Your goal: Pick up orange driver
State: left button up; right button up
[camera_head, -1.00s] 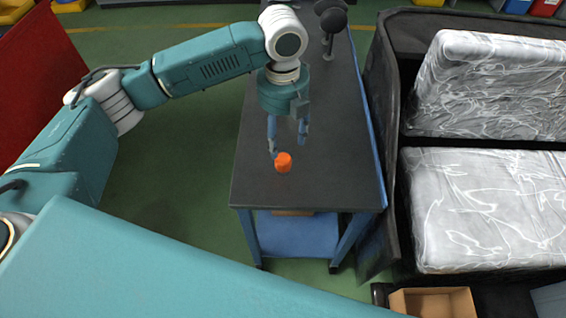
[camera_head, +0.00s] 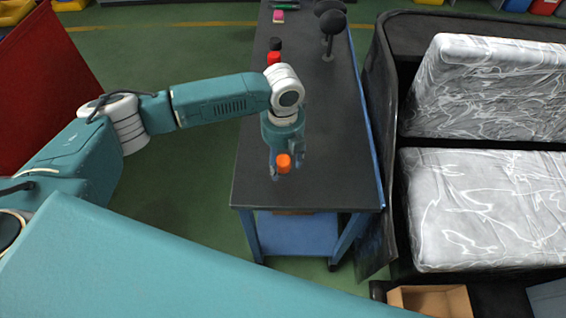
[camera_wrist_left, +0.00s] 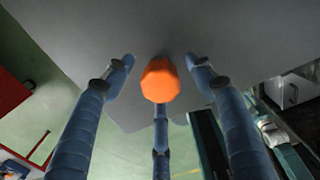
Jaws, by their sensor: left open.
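The orange driver (camera_head: 283,162) shows as a small orange piece near the front end of the dark table (camera_head: 330,180). In the left wrist view the orange driver (camera_wrist_left: 160,82) sits in the middle, between the blue fingers of my left gripper (camera_wrist_left: 160,72). Fingers show on its left and right, with a third below it in the picture. My left gripper (camera_head: 286,152) points down over the table around the driver. It is open, and I see no clear grip on the driver. The lower part of the driver is hard to make out. My right gripper is not in view.
Red (camera_head: 273,58) and dark (camera_head: 275,44) small pieces stand farther back on the table, with a pink one (camera_head: 278,16) beyond. Dark round-headed stands (camera_head: 332,25) are at the back right. A black cart with wrapped grey cushions (camera_head: 480,205) stands close on the right.

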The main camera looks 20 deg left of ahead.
pick_arm(q)
jog(key=c, duration=1.3)
jog(key=shift+r, duration=0.1)
jog(key=shift+c, duration=0.2)
